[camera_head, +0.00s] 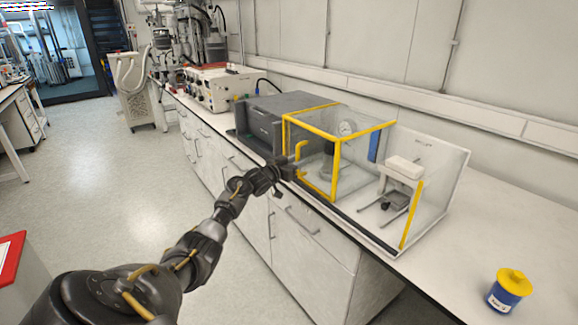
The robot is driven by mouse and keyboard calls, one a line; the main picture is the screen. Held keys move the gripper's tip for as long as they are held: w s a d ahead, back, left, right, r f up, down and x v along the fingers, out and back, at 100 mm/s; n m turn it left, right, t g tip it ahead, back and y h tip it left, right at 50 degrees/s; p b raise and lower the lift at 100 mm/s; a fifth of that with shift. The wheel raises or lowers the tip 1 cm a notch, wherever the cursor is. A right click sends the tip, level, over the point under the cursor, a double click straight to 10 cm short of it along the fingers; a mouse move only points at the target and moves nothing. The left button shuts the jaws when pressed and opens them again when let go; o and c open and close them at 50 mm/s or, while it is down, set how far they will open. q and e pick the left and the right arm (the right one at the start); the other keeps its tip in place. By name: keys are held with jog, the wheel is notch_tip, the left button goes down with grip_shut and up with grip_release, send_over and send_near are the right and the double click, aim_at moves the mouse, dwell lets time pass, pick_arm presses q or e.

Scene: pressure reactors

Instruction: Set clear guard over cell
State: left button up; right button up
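The clear guard (338,142) is a see-through box with yellow edges on the bench. A dark cell (328,160) with a round gauge (346,128) shows through its panels. The cell appears to be inside or behind the guard; I cannot tell exactly which. A yellow handle (299,149) is on the guard's left front side. My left gripper (291,172) is at the guard's lower left front, close to the handle. Its fingers are small and dark, so I cannot tell whether they are open or touch the guard. My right gripper is out of view.
A dark grey box (270,120) stands left of the guard. A white-topped stand (404,168) is to the right, behind a clear panel with a yellow edge. A blue jar with a yellow lid (509,288) stands at the right. The bench between stand and jar is clear.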

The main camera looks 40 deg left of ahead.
pick_arm(q)
jog(key=s, duration=1)
jog(key=shift+s+a+b, duration=0.15)
jog(key=shift+a+b, duration=0.1)
jog(key=shift+b, duration=0.2)
